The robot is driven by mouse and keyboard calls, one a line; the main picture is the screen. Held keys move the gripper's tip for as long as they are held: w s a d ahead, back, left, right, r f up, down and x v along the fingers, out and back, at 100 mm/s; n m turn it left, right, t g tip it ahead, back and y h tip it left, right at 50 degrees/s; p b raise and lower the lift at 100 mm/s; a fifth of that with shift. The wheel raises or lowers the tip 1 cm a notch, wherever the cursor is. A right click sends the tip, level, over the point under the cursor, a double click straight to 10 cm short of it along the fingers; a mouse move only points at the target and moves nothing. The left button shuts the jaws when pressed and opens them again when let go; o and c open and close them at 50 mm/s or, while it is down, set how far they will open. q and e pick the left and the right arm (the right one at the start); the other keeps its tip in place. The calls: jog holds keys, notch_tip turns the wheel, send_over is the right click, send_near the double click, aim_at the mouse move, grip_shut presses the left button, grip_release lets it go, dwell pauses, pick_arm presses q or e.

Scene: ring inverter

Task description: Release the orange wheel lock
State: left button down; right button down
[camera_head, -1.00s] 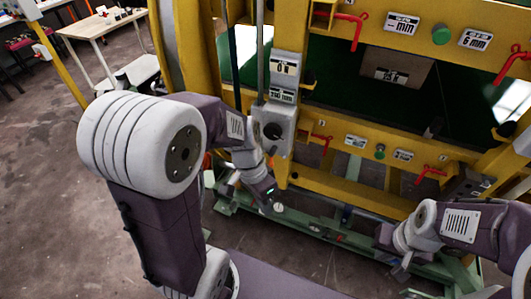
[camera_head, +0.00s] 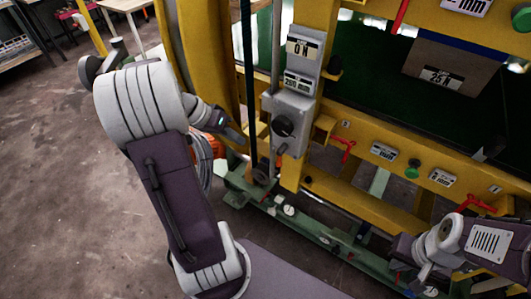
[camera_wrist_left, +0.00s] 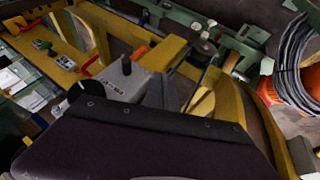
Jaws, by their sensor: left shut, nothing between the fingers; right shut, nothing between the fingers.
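An orange piece (camera_head: 210,143) shows low beside the yellow frame, partly hidden by my left arm and a grey cable coil. In the left wrist view a large orange body (camera_wrist_left: 291,82) stands inside the coil at the right, and a small orange part (camera_wrist_left: 138,52) shows near the top middle. I cannot tell which of them is the wheel lock. My left gripper (camera_head: 240,137) is shut and empty, just left of the grey control box; its dark finger also shows in the left wrist view (camera_wrist_left: 165,93). My right gripper (camera_head: 424,274) is shut and empty at the lower right.
The grey control box (camera_head: 292,115) with a black knob sits on the yellow frame (camera_head: 370,205). Red handles (camera_head: 343,148) and green buttons (camera_head: 412,168) line the beam. A green base rail (camera_head: 310,228) runs along the floor. Open floor (camera_head: 60,200) lies at the left.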

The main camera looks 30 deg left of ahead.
aim_at(281, 155)
pick_arm(q)
jog(key=w+d+f+b, duration=0.1)
jog(key=w+d+f, duration=0.3)
jog(key=d+f, duration=0.3)
jog(key=shift+w+d+f, duration=0.3)
jog(key=shift+d+f, duration=0.1)
jog(key=shift+d, duration=0.2)
jog(key=shift+f+b, duration=0.1)
jog(key=shift+b, duration=0.2)
jog(key=shift+h+b, duration=0.35)
jog(key=shift+h, duration=0.05)
